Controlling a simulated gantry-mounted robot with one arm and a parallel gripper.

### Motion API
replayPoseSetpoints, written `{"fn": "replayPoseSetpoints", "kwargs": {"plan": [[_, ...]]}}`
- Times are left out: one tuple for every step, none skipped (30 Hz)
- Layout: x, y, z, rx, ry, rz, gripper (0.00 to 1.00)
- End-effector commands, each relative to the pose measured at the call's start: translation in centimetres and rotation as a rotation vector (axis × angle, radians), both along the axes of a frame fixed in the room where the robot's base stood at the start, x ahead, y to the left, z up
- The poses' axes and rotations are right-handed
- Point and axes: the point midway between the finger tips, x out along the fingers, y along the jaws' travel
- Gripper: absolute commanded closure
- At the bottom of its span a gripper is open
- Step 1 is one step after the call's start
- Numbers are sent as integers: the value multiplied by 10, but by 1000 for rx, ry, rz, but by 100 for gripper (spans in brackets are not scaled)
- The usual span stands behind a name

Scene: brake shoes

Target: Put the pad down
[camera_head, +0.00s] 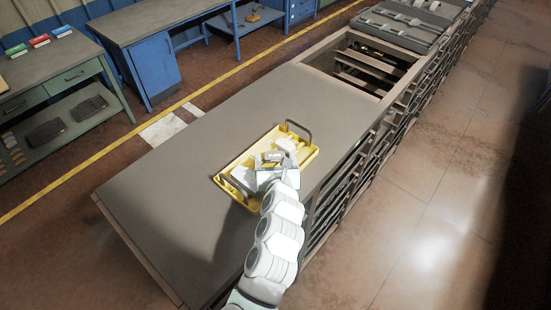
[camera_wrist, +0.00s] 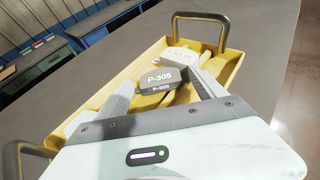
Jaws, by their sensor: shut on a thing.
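A yellow tray (camera_head: 226,184) with dark loop handles lies on the grey bench top. My gripper (camera_head: 273,160) is over the tray. In the wrist view, the two grey fingers of my gripper (camera_wrist: 162,88) are shut on a dark grey pad (camera_wrist: 158,75) marked P-305. The pad is over the inside of the yellow tray (camera_wrist: 232,72); I cannot tell whether it touches the tray floor. A pale grey pad (camera_wrist: 180,56) lies in the tray just beyond the held one. A whitish piece (camera_wrist: 80,121) shows at the tray's left, partly hidden by my gripper.
The bench top (camera_head: 165,190) is bare to the left and front of the tray. An open slatted bay (camera_head: 365,65) and a grey rack (camera_head: 400,25) lie farther back. Blue and green workbenches (camera_head: 50,75) stand across the aisle.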

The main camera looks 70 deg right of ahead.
Motion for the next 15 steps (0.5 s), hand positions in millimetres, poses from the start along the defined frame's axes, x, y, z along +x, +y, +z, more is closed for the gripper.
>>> {"fn": "replayPoseSetpoints", "kwargs": {"plan": [[0, 0, 1, 0, -1, 0, 69], [0, 0, 1, -1, -2, 0, 69], [0, 0, 1, -1, -2, 0, 69], [0, 0, 1, -1, -2, 0, 69], [0, 0, 1, -1, -2, 0, 69], [0, 0, 0, 0, -1, 0, 69], [0, 0, -1, 0, -1, 0, 69], [0, 0, -3, 0, -2, -1, 69], [0, 0, -4, 1, -2, -1, 69], [0, 0, -5, 1, -2, -1, 69], [0, 0, -4, 0, -1, 0, 18], [0, 0, -4, 0, -1, 0, 15], [0, 0, -3, 0, -1, 0, 12], [0, 0, -4, 0, -1, 0, 10], [0, 0, -4, 0, -1, 0, 7]]}}
